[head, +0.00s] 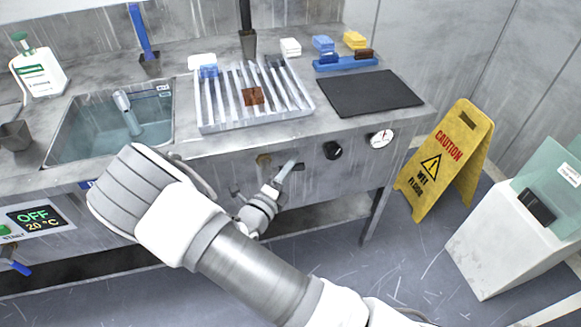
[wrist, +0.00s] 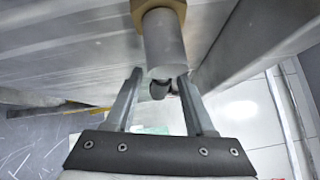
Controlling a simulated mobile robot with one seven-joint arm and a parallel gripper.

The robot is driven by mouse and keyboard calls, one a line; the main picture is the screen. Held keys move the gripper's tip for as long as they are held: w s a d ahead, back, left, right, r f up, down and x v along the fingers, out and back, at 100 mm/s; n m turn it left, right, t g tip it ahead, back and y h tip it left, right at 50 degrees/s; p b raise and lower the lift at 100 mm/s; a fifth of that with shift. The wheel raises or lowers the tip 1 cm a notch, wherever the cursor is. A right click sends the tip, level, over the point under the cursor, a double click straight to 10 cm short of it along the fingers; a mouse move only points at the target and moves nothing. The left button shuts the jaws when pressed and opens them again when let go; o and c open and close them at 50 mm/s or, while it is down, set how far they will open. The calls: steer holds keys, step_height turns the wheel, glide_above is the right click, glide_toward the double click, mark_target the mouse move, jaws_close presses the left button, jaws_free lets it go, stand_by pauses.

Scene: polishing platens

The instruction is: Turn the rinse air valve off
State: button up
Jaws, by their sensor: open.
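My gripper (head: 270,180) is at the front panel of the steel bench, just below and beside a small brass fitting (head: 263,160). In the wrist view my gripper (wrist: 158,85) is open, its two fingers apart. A pale grey cylinder (wrist: 163,45) with a brass collar (wrist: 158,12) reaches from the panel to the gap between the fingertips; I cannot tell whether they touch it. No label reading rinse air shows, so I cannot tell for certain that this is the valve. My arm and gripper hide part of the panel.
A black knob (head: 331,150) and a round gauge (head: 382,138) are right of my gripper on the panel. A slotted rack (head: 215,118) and a sink (head: 75,150) are above. A yellow caution sign (head: 447,160) stands on the floor at right.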

jaws_close()
stand_by(1.3)
